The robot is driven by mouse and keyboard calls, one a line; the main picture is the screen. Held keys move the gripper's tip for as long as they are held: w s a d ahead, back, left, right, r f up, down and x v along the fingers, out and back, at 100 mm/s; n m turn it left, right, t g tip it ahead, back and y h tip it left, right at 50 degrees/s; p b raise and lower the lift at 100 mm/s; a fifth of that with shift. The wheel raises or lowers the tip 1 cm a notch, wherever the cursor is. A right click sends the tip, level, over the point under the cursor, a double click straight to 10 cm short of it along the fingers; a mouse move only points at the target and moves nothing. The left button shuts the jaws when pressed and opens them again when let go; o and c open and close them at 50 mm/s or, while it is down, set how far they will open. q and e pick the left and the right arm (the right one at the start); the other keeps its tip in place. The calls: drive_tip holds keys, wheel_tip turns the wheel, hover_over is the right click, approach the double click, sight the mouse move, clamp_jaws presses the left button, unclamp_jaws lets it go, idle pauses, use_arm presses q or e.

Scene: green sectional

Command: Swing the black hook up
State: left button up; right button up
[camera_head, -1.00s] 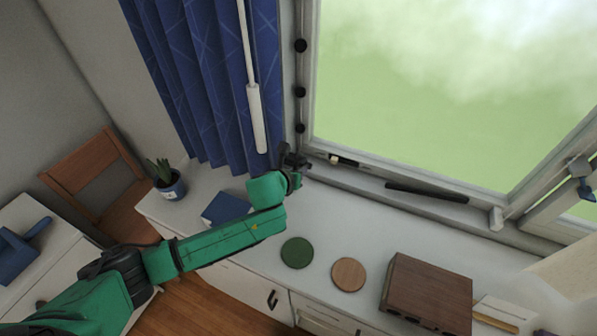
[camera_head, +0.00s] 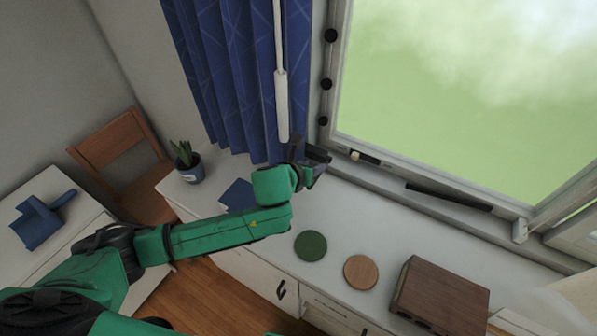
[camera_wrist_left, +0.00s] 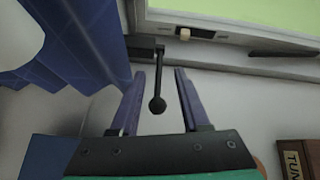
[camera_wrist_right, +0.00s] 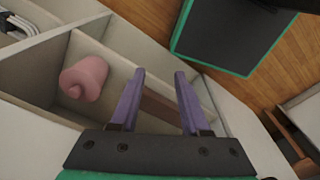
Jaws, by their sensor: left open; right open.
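The black hook (camera_wrist_left: 158,88) shows in the left wrist view as a thin black rod with a ball at its lower end, hanging from a dark mount (camera_wrist_left: 146,49) at the window's lower corner. My left gripper (camera_wrist_left: 159,71) is open, with one purple finger on each side of the rod; I cannot tell whether either touches it. In the head view my left gripper (camera_head: 319,163) is at the window's lower left corner, beside the blue curtain, and the hook cannot be made out there. My right gripper (camera_wrist_right: 159,73) is open and empty in the right wrist view.
The blue curtain (camera_head: 238,80) hangs left of the window. A plant pot (camera_head: 191,173), green disc (camera_head: 310,246), wooden disc (camera_head: 360,272) and brown box (camera_head: 439,296) stand on the white counter. A pink object (camera_wrist_right: 84,79) lies in a compartment near my right gripper.

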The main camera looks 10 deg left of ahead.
use_arm(q)
drive_tip(key=b+v, duration=0.1)
drive_tip(key=v, duration=0.8)
drive_tip(key=shift+s+r, duration=0.25)
